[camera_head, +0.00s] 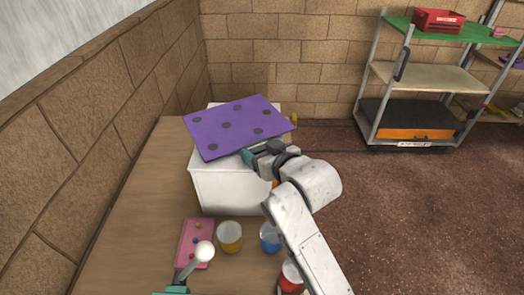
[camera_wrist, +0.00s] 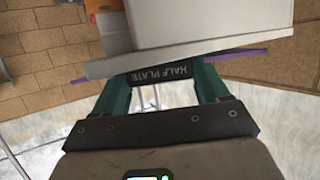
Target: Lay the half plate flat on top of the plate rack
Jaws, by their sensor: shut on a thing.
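The half plate (camera_head: 228,126) is a purple sheet with dark round spots, seen in the head view above a white box that I take for the plate rack (camera_head: 232,190). The sheet is turned askew to the box and overhangs its edges. My gripper (camera_head: 250,156) is shut on the plate's near right edge. In the wrist view, a dark strip marked HALF PLATE (camera_wrist: 162,73) sits between the green fingers, with thin purple edges beside the white rack (camera_wrist: 205,22). The gap between plate and rack, if any, cannot be judged. The plate hides most of the rack's top.
On the wooden table (camera_head: 130,215), a pink tray (camera_head: 187,246), a yellow jar (camera_head: 230,236), a blue jar (camera_head: 270,238) and a red jar (camera_head: 291,274) stand in front of the rack. A white ball on a stick (camera_head: 204,251) is near the tray. A brick wall is behind.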

